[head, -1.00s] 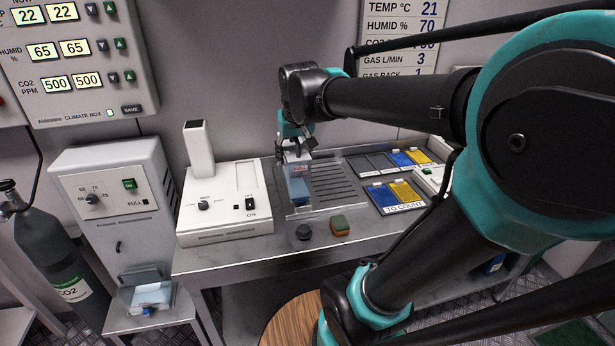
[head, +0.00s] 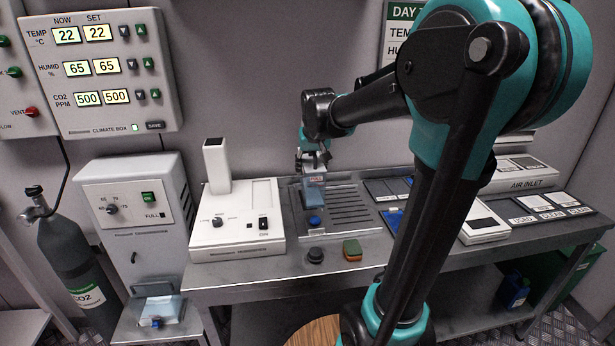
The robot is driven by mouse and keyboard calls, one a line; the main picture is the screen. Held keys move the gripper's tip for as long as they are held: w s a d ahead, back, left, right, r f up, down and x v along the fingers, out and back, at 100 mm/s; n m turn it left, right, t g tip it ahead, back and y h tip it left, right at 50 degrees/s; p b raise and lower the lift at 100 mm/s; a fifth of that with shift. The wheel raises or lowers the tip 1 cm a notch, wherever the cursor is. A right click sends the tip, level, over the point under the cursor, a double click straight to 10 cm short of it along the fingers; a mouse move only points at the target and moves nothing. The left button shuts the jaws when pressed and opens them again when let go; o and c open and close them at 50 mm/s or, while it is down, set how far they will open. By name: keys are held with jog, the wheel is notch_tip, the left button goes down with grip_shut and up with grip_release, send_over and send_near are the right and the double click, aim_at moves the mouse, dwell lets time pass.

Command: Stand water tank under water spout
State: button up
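A translucent blue water tank (head: 313,194) is at the left part of the steel drain tray (head: 371,218) on the bench. A blue cap (head: 314,221) shows at its lower front. My gripper (head: 313,166) is at the top of the tank, pointing down, and appears shut on it. The fingers are small and partly hidden, and I cannot tell whether the tank's base touches the tray. I cannot make out the water spout; my arm and gripper cover the area above the tray.
A white humidifier (head: 235,236) with a chimney stands just left of the tray. A dark knob (head: 315,255) and a green-orange sponge (head: 352,250) are in front of the tray. Blue trays and a white scale (head: 485,225) are to the right, partly behind my arm.

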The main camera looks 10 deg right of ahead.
aim_at(310, 155)
jog(key=w, duration=0.7)
jog(key=shift+w, duration=0.1)
jog(key=f, duration=0.2)
jog(key=shift+s+f, duration=0.25)
jog(key=shift+f, duration=0.05)
notch_tip(310, 155, down, 4)
jog(key=shift+r, duration=0.15)
jog(key=shift+w+f, duration=0.2)
jog(key=shift+f, duration=0.2)
jog(key=shift+f, duration=0.1)
jog(key=o, duration=1.4)
jog(key=shift+c, duration=0.2)
jog(key=v, duration=1.2)
